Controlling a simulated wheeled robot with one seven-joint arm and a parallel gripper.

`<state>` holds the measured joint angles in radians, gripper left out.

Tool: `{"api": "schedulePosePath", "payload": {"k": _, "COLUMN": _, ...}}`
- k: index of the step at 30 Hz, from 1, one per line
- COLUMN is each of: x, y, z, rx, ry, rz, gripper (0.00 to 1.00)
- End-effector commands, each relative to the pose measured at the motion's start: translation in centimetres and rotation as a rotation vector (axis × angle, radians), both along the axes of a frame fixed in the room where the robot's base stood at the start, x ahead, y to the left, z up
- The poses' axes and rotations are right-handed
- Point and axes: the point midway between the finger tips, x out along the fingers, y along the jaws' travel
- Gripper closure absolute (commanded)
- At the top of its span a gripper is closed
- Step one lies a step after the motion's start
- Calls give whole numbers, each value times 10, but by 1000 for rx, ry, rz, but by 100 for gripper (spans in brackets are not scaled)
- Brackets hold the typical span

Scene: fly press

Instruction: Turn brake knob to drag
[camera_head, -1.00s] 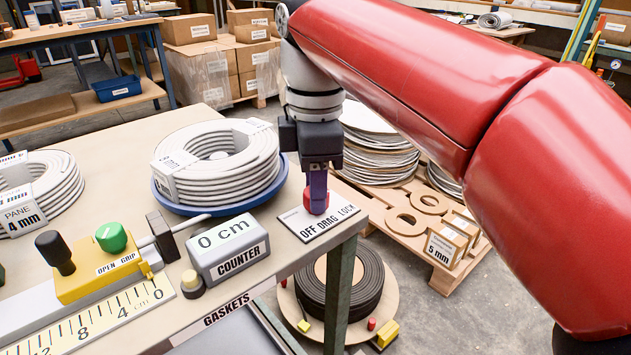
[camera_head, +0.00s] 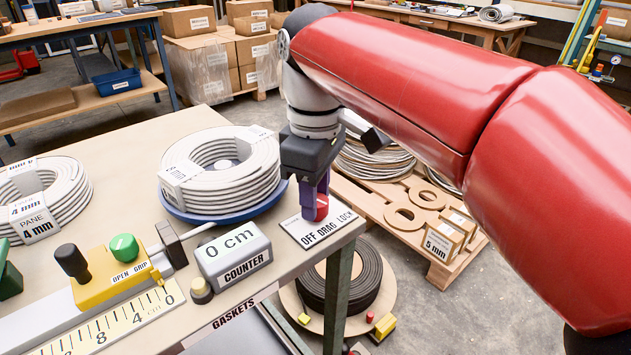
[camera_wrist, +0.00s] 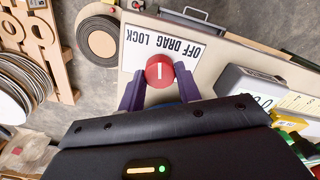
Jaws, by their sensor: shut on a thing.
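The red brake knob (camera_head: 322,207) stands on a white plate (camera_head: 331,233) marked OFF DRAG LOCK, at the near right table corner. In the wrist view the knob (camera_wrist: 159,71) has a short white line, which points roughly toward the middle word DRAG; its exact alignment is hard to tell. My gripper (camera_head: 315,208) points down over the plate and is shut on the knob. In the wrist view its purple fingers (camera_wrist: 159,88) lie on either side of the knob. In the head view a finger hides part of the knob.
A grey counter (camera_head: 233,256) reading 0 cm stands left of the plate. A hose coil (camera_head: 222,165) sits on a blue turntable behind it. The yellow block with the green knob (camera_head: 124,247) is farther left. A pallet (camera_head: 437,268) stands on the floor beyond the table.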

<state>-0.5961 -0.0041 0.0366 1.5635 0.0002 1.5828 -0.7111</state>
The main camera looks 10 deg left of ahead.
Motion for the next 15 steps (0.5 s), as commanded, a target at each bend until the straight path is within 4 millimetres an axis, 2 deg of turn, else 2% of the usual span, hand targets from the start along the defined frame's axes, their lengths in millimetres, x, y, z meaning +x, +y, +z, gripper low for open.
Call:
{"api": "schedulePosePath", "payload": {"k": 7, "x": 0, "y": -1, "z": 2, "rx": 0, "ry": 0, "rz": -154, "gripper": 89}}
{"api": "schedulePosePath", "payload": {"k": 15, "x": 0, "y": 0, "z": 1, "rx": 1, "ry": -1, "rz": -239, "gripper": 89}}
